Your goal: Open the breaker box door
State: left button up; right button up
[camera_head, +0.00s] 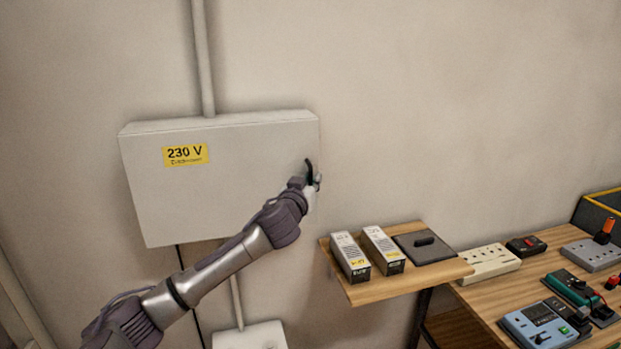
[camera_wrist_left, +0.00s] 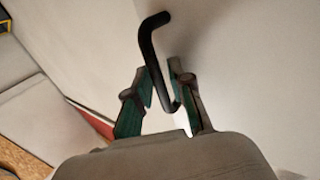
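The breaker box (camera_head: 225,190) is a pale grey box on the wall with a yellow "230 V" label (camera_head: 186,154). Its door looks shut. A black bent handle (camera_head: 309,170) sits near the door's right edge. My left gripper (camera_head: 314,182) is at this handle, partly hidden behind my wrist in the head view. In the left wrist view, the handle (camera_wrist_left: 154,58) passes between the two fingers (camera_wrist_left: 161,72) of my left gripper. The fingers stand apart, with the handle close to them; contact is unclear. My right gripper is not in view.
A small wooden shelf (camera_head: 372,291) at lower right holds two boxes (camera_head: 350,255) and a dark plate (camera_head: 425,247). A workbench (camera_head: 480,297) with several devices stands further right. A conduit (camera_head: 203,60) runs up from the box. The wall right of the box is clear.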

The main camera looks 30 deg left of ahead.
pick_arm(q)
grip_shut()
jog(key=shift+s+d, duration=0.1)
jog(key=shift+d, duration=0.05)
